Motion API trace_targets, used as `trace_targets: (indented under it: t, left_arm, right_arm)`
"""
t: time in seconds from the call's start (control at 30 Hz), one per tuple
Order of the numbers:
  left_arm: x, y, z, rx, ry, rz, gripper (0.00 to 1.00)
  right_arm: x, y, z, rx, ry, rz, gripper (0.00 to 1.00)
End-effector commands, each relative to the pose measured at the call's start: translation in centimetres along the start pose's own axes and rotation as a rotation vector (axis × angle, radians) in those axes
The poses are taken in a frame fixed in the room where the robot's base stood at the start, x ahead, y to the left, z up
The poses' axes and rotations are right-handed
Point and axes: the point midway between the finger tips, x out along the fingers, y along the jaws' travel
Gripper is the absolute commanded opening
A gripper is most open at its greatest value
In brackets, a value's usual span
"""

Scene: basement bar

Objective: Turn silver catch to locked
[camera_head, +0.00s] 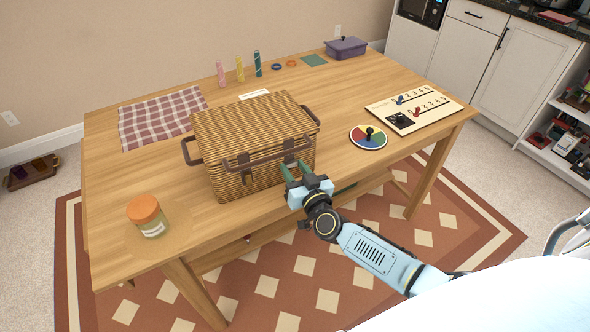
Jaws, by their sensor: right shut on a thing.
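A wicker basket (235,130) with a closed lid stands on the wooden table. It has dark handles at its sides and brown straps with catches across its front. My right gripper (292,172) is at the front right of the basket, its green fingers shut on the right-hand catch (289,151). The fingers partly hide this catch, so its colour and exact angle are hard to tell. My left gripper does not show.
An orange-lidded jar (149,217) stands at the table's front left. A checked cloth (150,120) lies behind it. A coloured spinner disc (368,137) and a number board (413,107) lie to the right. Small bottles (240,69) and a purple container (346,47) are at the back.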

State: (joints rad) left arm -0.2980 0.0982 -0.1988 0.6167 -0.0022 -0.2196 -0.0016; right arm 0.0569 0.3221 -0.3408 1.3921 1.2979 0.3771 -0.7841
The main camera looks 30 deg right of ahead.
Motion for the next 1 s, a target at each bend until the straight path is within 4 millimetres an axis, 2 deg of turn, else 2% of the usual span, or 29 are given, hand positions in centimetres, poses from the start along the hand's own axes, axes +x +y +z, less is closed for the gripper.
trace_targets:
  t: [0.37,1.0]
  left_arm:
    - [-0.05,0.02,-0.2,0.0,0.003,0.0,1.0]
    - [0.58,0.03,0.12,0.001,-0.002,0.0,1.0]
  right_arm:
    - [-0.03,0.0,0.02,0.124,0.0,0.001,0.14]
    - [-0.03,-0.04,0.09,0.706,0.0,0.0,0.14]
